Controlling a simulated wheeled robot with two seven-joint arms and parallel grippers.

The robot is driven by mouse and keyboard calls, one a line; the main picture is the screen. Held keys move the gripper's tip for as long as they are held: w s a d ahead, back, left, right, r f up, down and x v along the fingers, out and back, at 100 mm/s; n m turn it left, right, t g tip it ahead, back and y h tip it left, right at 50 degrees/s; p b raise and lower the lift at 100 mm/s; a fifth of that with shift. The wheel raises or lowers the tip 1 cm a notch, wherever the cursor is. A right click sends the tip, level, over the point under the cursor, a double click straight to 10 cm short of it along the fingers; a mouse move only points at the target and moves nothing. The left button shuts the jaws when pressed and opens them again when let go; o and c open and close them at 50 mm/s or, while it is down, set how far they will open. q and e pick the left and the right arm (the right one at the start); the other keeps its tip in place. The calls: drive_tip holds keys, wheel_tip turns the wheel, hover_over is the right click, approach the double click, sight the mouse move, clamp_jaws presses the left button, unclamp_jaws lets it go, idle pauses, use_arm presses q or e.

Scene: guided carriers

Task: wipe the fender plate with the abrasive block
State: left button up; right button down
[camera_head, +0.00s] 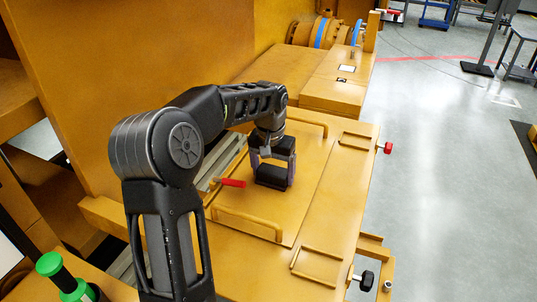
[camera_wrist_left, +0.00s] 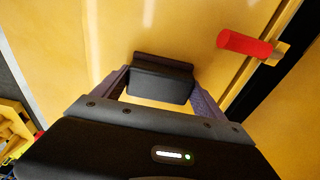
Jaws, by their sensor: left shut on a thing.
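My left gripper (camera_head: 271,168) is shut on the abrasive block (camera_head: 271,178), a dark block with a black upper part. In the left wrist view the block (camera_wrist_left: 161,82) sits between the two fingers. The fender plate (camera_head: 300,180) seems to be the flat yellow panel with raised handles at its near and far ends. The block is low over the middle of this panel; I cannot tell whether it touches. The panel also fills the background in the left wrist view (camera_wrist_left: 110,30). My right gripper is not in view.
A red-handled lever (camera_head: 232,183) sticks out at the panel's left edge. A red knob (camera_head: 388,148) and a black knob (camera_head: 367,281) are on the right side. A green-topped object (camera_head: 48,264) stands at lower left. Open floor (camera_head: 450,200) lies to the right.

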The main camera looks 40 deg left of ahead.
use_arm(q)
drive_tip(key=shift+s+d+r+p, duration=0.1)
drive_tip(key=shift+s+r+p, duration=0.2)
drive_tip(key=shift+r, duration=0.3)
drive_tip(key=shift+s+d+r+p, duration=0.15)
drive_tip(key=shift+r+p, duration=0.15)
drive_tip(key=shift+r, duration=0.3)
drive_tip(key=shift+w+a+r+p, duration=0.15)
drive_tip(key=shift+w+r+p, duration=0.1)
drive_tip(key=shift+r+p, duration=0.35)
wheel_tip(320, 180, up, 2)
drive_tip(key=shift+s+r+p, duration=0.1)
drive_tip(key=shift+r+p, duration=0.15)
drive_tip(key=shift+p, duration=0.5)
drive_tip(key=shift+r, duration=1.05)
drive_tip(key=shift+f, duration=0.1)
